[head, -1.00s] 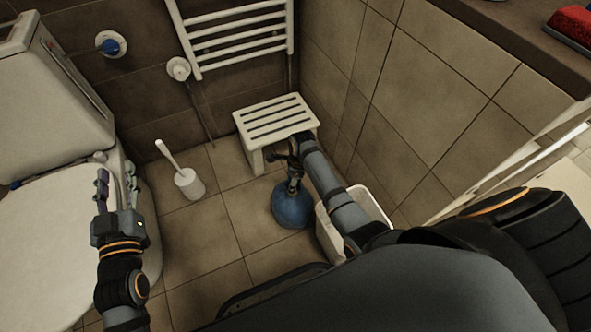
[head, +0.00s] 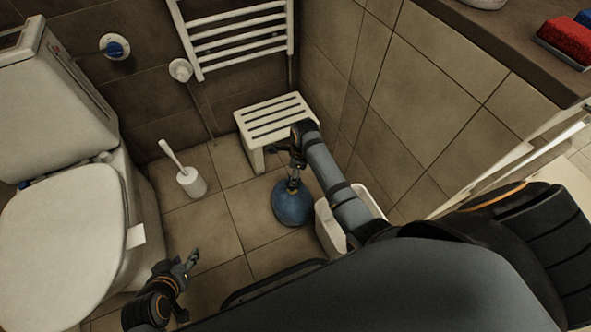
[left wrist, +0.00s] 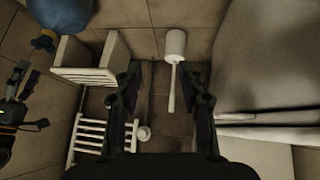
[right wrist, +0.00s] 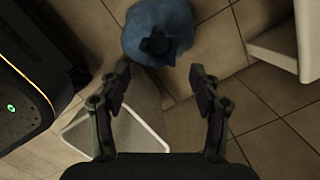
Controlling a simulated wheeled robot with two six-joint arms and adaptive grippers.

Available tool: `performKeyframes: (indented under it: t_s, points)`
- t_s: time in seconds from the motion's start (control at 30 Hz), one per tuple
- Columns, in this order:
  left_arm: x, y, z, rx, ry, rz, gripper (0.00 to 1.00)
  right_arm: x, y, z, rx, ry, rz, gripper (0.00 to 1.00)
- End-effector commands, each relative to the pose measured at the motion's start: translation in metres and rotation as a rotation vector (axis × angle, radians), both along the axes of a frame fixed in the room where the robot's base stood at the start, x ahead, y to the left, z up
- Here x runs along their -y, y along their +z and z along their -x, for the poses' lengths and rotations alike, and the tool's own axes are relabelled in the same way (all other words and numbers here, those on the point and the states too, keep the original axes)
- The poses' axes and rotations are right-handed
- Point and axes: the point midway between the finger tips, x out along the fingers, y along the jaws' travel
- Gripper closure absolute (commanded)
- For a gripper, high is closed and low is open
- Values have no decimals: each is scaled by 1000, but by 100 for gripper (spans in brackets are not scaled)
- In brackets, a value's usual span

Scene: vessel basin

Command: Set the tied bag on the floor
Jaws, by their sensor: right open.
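The tied bag (head: 293,205) is blue and round and rests on the tiled floor, between the white stool and the white bin. My right gripper (head: 292,170) is just above the bag in the head view. In the right wrist view the gripper (right wrist: 160,80) has its fingers wide apart with nothing between them, and the bag (right wrist: 158,32) lies beyond the tips. My left gripper (head: 190,262) is low at the left, over the floor beside the toilet. In the left wrist view its fingers (left wrist: 161,78) are apart and empty.
A white slatted stool (head: 275,118) stands behind the bag, and a white bin (head: 328,228) stands at its right, partly hidden by my right arm. A toilet (head: 65,235) and a toilet brush (head: 190,181) are at the left. Floor between brush and bag is clear.

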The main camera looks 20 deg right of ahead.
Motion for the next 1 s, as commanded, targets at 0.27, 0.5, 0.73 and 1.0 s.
performKeyframes:
  t_s: [0.27, 0.5, 0.73, 1.0]
  points:
    - [1, -9, 14, -59, -5, 3, 60, 0, 3, 0, 0, 0, 0, 36]
    - [1, -9, 13, -57, -5, 4, 60, 5, -14, 32, 97, 307, 35, 36]
    - [1, -8, 13, -56, -5, 4, 60, 9, -15, 97, 328, 1036, 207, 36]
    - [1, -8, 13, -54, -4, 4, 60, 8, 26, 158, 497, 1784, 530, 36]
